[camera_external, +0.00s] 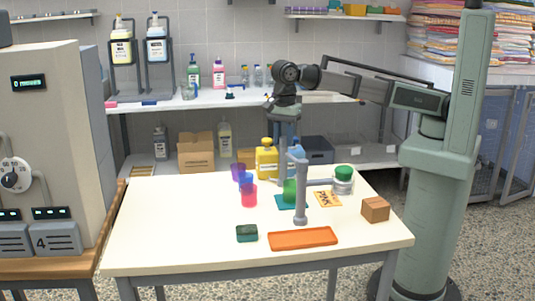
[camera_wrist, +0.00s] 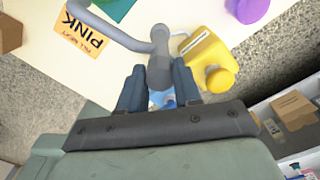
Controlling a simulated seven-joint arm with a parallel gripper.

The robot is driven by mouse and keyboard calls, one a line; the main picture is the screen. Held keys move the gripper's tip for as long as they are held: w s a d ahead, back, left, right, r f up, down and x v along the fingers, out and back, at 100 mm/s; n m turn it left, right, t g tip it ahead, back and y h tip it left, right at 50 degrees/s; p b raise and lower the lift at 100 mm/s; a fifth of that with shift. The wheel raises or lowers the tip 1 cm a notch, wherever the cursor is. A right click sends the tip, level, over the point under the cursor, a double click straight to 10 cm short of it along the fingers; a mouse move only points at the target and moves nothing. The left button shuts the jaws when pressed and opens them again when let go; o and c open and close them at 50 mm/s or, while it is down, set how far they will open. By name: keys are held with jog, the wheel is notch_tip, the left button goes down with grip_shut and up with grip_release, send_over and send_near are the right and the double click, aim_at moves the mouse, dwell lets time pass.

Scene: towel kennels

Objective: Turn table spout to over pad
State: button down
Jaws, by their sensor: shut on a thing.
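The table spout is a grey pipe (camera_external: 300,198) above the white table, with an upright section and a rounded lower end. My gripper (camera_external: 285,143) points down at the upper part of the spout, behind the upright section. In the wrist view, my gripper (camera_wrist: 158,90) is shut on the grey spout (camera_wrist: 158,55), whose tube curves away to the upper left. The teal pad (camera_external: 282,203) lies on the table behind the upright section, with a green cup (camera_external: 290,188) at it. A corner of the pad (camera_wrist: 116,8) shows in the wrist view.
A yellow bottle (camera_external: 267,162) stands close to my gripper. Purple, blue and pink cups (camera_external: 249,197) stand left of the pad. A PINK card (camera_external: 328,199), a green-lidded jar (camera_external: 343,182) and a brown box (camera_external: 375,209) are to the right. An orange tray (camera_external: 303,238) lies in front.

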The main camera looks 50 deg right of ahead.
jog(key=shift+m, duration=1.1)
jog(key=c, duration=0.8)
grip_release()
notch_tip(320, 180, up, 14)
jog(key=shift+f, duration=0.1)
